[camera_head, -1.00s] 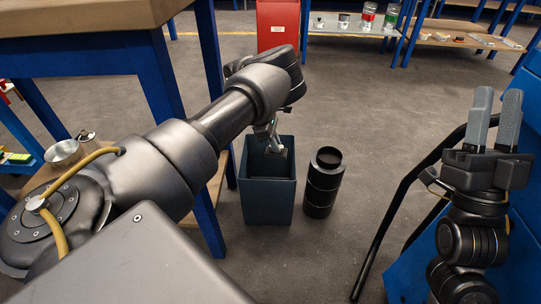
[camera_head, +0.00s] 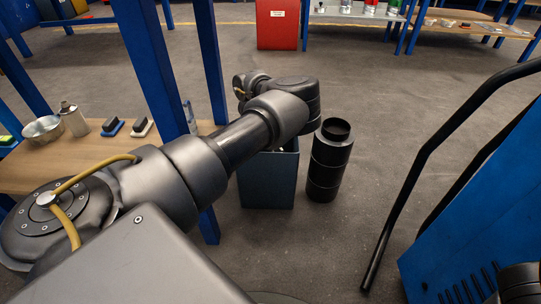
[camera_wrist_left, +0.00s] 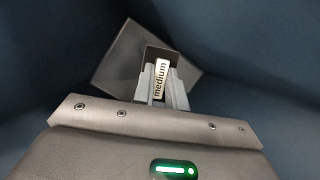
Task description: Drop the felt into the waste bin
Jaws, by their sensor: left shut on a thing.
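The waste bin (camera_head: 267,185) is a dark blue open box on the floor, left of a black duct. In the left wrist view its blue inner walls (camera_wrist_left: 50,60) surround my left gripper (camera_wrist_left: 162,92). That gripper is shut on a small dark piece, the felt (camera_wrist_left: 154,54), with a white label reading "medium". A tilted dark grey square shows behind it; I cannot tell whether it is the bin floor. In the head view my left forearm covers part of the bin's opening and hides the gripper and felt. My right gripper is not in view.
A black cylindrical duct (camera_head: 328,165) stands close right of the bin. A wooden bench (camera_head: 75,165) with blue legs holds a metal bowl, a can and two small blocks at left. A blue cart (camera_head: 470,230) with a black handle is at right. Open floor lies beyond.

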